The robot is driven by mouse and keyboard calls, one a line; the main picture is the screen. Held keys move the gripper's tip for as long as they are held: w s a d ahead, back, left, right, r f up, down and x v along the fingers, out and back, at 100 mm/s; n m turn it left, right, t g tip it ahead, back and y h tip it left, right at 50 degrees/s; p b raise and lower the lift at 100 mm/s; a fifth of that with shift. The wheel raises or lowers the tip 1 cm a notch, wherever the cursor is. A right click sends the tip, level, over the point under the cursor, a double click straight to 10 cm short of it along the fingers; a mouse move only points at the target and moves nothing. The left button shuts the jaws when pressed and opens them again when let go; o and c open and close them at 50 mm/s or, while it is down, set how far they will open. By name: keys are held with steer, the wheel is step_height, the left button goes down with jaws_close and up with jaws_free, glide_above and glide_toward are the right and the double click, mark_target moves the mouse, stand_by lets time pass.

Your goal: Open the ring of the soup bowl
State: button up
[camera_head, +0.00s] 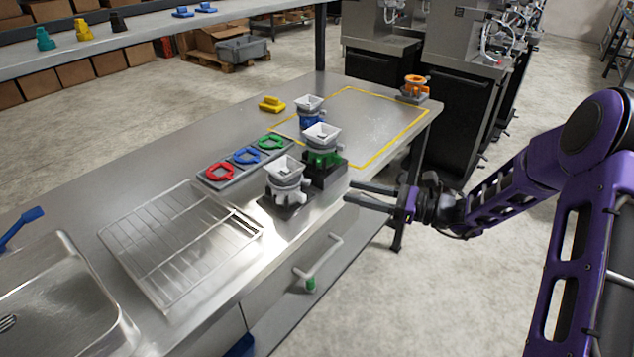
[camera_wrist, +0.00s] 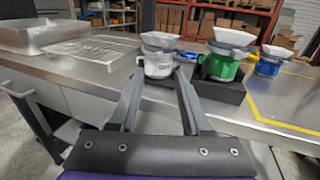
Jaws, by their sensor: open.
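Three bowl-like units with white square tops stand on the steel table, and I cannot tell which is the soup bowl. The nearest has a white body and grey ring (camera_head: 285,177); it also shows in the wrist view (camera_wrist: 158,62). A green-bodied one (camera_head: 322,145) sits in a black holder behind it, and a blue-bodied one (camera_head: 309,112) is farther back. My gripper (camera_head: 348,191) is open and empty, right of the white-bodied unit. In the wrist view the fingers point at this unit, which shows beyond and between their tips. Whether its ring is open is too small to tell.
A grey tray (camera_head: 206,180) holds red, blue and green rings. A wire rack (camera_head: 172,243) and a sink (camera_head: 62,290) lie left. A yellow-outlined area (camera_head: 375,119), a yellow piece (camera_head: 271,104) and an orange unit (camera_head: 414,87) are farther back. A drawer handle (camera_head: 322,262) juts from the table front.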

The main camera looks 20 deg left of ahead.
mark_target(310, 181)
steer(key=a, duration=1)
steer(key=shift+w, duration=0.4)
steer(key=shift+d, duration=0.1)
jaws_close()
